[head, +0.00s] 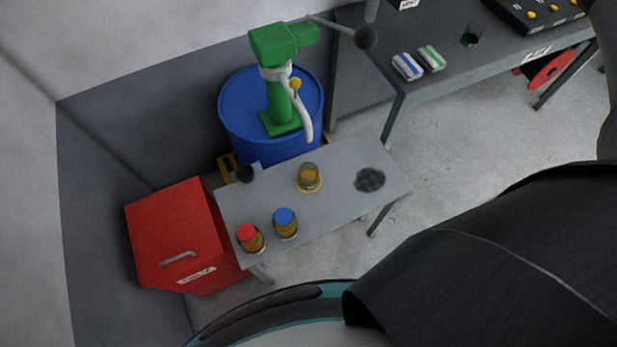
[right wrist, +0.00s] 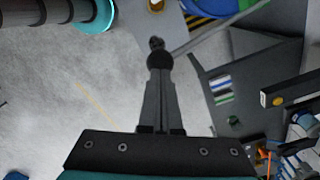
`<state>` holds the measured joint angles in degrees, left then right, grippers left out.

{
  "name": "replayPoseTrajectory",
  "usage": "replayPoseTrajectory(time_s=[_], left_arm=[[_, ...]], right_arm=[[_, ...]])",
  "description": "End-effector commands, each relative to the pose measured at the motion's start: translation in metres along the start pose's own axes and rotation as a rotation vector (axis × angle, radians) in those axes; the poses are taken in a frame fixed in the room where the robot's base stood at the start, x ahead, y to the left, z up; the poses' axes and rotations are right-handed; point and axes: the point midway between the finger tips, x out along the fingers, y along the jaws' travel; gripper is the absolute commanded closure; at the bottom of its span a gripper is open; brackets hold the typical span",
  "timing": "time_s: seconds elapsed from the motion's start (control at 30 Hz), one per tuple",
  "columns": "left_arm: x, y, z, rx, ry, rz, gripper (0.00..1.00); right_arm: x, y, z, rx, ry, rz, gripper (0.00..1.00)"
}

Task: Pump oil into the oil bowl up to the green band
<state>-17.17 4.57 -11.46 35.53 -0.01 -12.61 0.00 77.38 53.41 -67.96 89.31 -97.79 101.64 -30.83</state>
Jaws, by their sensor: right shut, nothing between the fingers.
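A green hand pump (head: 280,85) stands on a blue drum (head: 235,115). Its lever runs right to a dark ball knob (head: 367,38). A pale curved spout (head: 302,118) hangs toward the small grey table (head: 345,195). The oil bowl (head: 309,176) is a clear vessel on a yellow ring on that table. It looks amber inside; its oil level and green band are too small to read. My right gripper (right wrist: 158,75) is shut and empty, its dark fingers together, in the right wrist view. In the head view only my dark right arm shows clearly. My left gripper is not in view.
Jars with a red lid (head: 247,233) and a blue lid (head: 285,216) stand at the table's front. A dark round patch (head: 370,180) lies at its right. A red cabinet (head: 175,235) stands left. The workbench (head: 460,75) is behind right. Floor between is clear.

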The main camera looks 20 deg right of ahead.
Motion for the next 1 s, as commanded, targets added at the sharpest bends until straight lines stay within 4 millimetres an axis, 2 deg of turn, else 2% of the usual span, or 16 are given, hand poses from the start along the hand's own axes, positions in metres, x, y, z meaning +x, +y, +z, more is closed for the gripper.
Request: replayPoseTrajectory(time_s=[0.83,1.0], left_arm=[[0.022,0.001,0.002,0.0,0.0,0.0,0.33],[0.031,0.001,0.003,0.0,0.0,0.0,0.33]], right_arm=[[0.033,0.0,0.0,0.0,-0.001,-0.001,1.0],[0.046,0.003,-0.002,0.001,0.0,0.0,1.0]])
